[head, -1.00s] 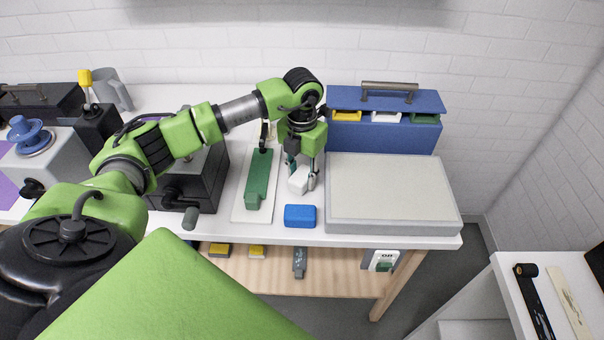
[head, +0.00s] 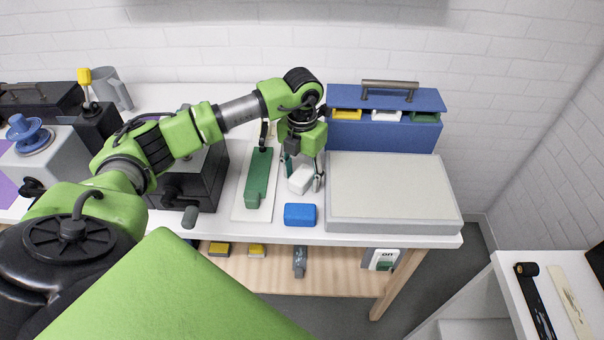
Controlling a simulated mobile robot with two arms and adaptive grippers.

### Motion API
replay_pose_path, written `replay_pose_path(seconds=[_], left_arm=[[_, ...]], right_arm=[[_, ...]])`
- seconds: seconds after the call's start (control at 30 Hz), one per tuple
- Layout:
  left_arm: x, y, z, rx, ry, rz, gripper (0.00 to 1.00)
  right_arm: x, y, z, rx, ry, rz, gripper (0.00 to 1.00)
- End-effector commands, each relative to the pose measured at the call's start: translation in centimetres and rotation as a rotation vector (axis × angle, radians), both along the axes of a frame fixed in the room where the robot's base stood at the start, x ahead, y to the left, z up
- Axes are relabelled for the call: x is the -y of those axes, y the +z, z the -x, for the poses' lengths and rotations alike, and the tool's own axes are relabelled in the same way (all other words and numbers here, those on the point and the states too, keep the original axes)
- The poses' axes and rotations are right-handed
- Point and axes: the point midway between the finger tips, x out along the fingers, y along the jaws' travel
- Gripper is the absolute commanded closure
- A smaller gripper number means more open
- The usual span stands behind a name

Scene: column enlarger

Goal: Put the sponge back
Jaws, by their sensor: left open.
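A small white block (head: 301,181) lies on the white worktop. A blue block (head: 300,215) with rounded edges lies just in front of it, near the worktop's front edge. I cannot tell for certain which of the two is the sponge. My left gripper (head: 303,176) reaches down over the white block and is open, with a finger to either side of it. The gripper partly hides the back of the white block. My right gripper is not in view.
A green tool (head: 260,178) lies on a pale board (head: 241,208) to the left. A grey-rimmed flat slab (head: 392,222) stands to the right, with a blue case (head: 382,138) behind it. A dark cranked machine (head: 205,175) stands further left. A shelf (head: 320,281) runs below.

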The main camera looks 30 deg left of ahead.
Motion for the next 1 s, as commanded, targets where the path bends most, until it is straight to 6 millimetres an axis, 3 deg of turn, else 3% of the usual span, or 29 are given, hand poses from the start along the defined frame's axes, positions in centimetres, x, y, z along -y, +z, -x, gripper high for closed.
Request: replay_pose_path(seconds=[0.37, 1.0], left_arm=[[0.0, 0.2, 0.0, 0.0, 0.0, 0.0, 0.49], [0.0, 2.8, 0.0, 0.001, 0.001, 0.0, 0.49]], right_arm=[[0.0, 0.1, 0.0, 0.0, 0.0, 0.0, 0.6], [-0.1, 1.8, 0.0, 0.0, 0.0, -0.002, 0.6]])
